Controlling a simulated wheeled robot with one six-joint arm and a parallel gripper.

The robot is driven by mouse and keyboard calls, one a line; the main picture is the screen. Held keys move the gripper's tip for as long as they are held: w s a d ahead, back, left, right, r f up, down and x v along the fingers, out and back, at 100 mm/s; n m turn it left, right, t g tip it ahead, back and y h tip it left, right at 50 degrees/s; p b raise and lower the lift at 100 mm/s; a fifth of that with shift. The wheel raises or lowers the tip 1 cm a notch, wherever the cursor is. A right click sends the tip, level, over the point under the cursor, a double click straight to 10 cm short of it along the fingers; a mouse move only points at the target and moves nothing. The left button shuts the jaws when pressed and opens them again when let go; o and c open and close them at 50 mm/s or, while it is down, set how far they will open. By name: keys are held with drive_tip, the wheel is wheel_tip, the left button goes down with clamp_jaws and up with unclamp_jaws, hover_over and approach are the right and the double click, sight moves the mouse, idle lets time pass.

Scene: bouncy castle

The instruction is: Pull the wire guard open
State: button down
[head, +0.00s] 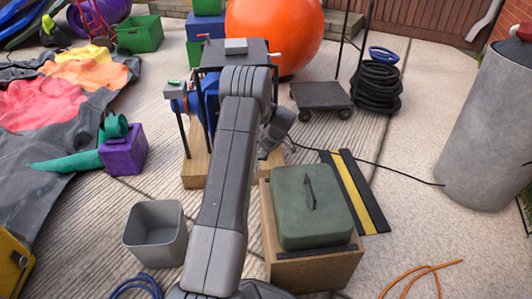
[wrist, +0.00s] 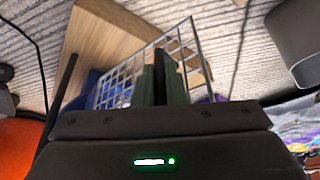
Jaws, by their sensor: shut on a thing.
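The wire guard (wrist: 190,48), a grey metal grid in a thin frame, stands at a slant across the middle of the wrist view. My gripper (wrist: 163,75) is shut on it there; the fingers cover the part they hold. The blue blower (wrist: 82,103) shows partly behind the guard's left side. In the head view the blue blower (head: 209,100) stands on a wooden base under a grey top, partly behind my arm. The guard and my fingertips are largely hidden by my arm in that view, so how far the guard is swung cannot be told.
A grey bin (head: 155,235) stands to the left. A black cable (head: 385,172) and a yellow-black strip (head: 352,190) lie on the right. An orange ball (head: 275,35) is behind.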

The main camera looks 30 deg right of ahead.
drive_tip(key=c, duration=1.5)
unclamp_jaws()
drive_tip(key=shift+w+r, duration=0.15)
drive_tip(key=shift+w, duration=0.1)
drive_tip(key=shift+c, duration=0.2)
drive_tip(key=shift+o, duration=0.2)
drive_tip(key=shift+s, duration=0.1)
drive_tip(key=p+v, duration=0.5)
drive_tip(key=v, duration=0.8)
drive_tip(key=shift+s+r, duration=0.25)
drive_tip(key=b+x, duration=0.5)
drive_tip(key=x, duration=0.9)
drive_tip(key=shift+d, duration=0.1)
